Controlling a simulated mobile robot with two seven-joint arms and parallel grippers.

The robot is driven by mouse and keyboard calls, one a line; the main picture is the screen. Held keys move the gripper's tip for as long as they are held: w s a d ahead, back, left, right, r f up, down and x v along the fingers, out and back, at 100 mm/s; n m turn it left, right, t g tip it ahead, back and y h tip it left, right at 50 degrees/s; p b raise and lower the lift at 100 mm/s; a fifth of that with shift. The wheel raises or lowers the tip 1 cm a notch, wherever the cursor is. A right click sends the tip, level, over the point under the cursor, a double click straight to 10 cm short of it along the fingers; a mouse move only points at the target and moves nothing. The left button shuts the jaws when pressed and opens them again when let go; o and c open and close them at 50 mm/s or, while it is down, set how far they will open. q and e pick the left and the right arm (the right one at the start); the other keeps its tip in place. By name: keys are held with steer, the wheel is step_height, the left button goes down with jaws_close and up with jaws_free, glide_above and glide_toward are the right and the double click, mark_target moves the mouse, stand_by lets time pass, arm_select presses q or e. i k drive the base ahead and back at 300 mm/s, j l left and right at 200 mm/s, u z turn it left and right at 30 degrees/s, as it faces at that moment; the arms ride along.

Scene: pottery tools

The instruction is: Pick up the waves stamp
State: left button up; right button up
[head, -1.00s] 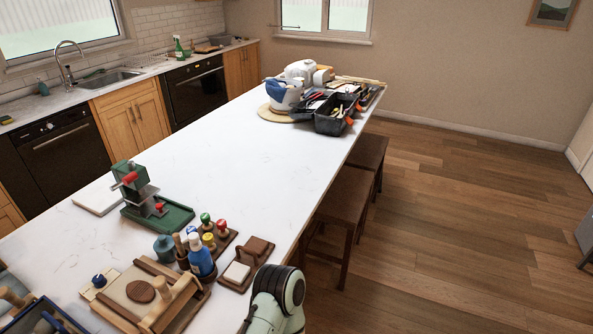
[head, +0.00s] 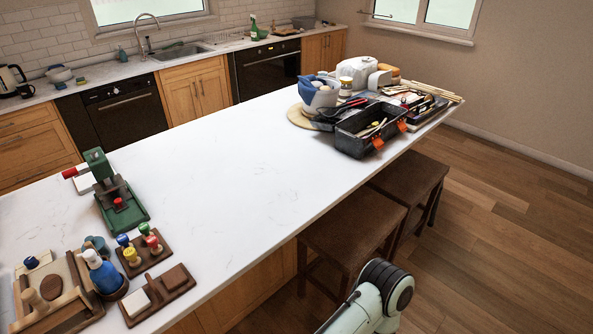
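A group of small stamps with coloured knobs stands on a brown wooden holder at the lower left of the head view: a blue-topped stamp (head: 123,241), a green-topped stamp (head: 144,228), a red-topped stamp (head: 153,243) and a yellow-topped stamp (head: 131,256). Their stamping faces are hidden, so I cannot tell which one bears waves. Another blue-knobbed piece (head: 31,262) sits apart at the far left. Neither of my grippers is in view; only a pale arm part of mine shows at the bottom edge.
A green press (head: 118,196) stands behind. A black toolbox (head: 366,136) is at the counter's far end. The white counter (head: 240,180) is clear between; stools (head: 352,232) stand along its side.

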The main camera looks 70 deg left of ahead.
mark_target(143, 228)
steer(key=i+u, duration=0.1)
steer(key=u, duration=0.4)
steer(key=i+u, duration=0.1)
steer(key=u, duration=0.4)
steer(key=l+u, duration=0.15)
steer(key=u, duration=0.35)
steer(key=i, duration=0.05)
